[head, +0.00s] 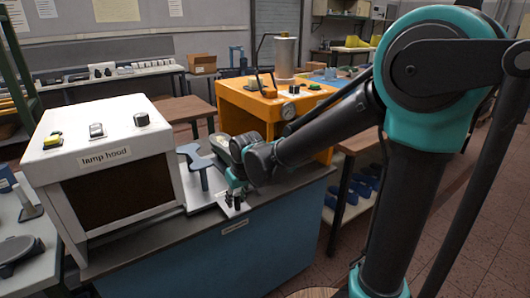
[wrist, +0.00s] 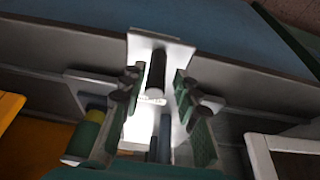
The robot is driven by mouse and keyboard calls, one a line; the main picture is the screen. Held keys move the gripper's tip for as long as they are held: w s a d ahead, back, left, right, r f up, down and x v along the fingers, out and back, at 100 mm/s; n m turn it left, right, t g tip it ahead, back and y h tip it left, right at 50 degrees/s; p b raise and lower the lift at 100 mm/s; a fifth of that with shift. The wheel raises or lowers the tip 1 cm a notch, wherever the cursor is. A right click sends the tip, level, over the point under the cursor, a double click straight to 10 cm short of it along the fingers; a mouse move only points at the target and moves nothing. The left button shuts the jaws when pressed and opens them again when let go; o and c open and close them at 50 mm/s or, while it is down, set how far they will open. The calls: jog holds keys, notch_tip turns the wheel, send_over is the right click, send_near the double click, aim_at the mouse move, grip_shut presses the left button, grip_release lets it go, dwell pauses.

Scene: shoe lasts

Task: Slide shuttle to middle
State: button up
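In the wrist view a pale plate, likely the shuttle (wrist: 178,52), carries a dark upright knob (wrist: 156,70).
The white lamp hood (head: 105,158) stands left of the plate. The orange box (head: 272,108) stands behind and right. The blue-sided bench (head: 235,250) drops off at its front edge. Bare dark bench top shows right of my gripper.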

jog(key=shift+w+d, duration=0.1)
jog(key=shift+d, duration=0.1)
jog(key=v, duration=0.8)
dwell(0.4)
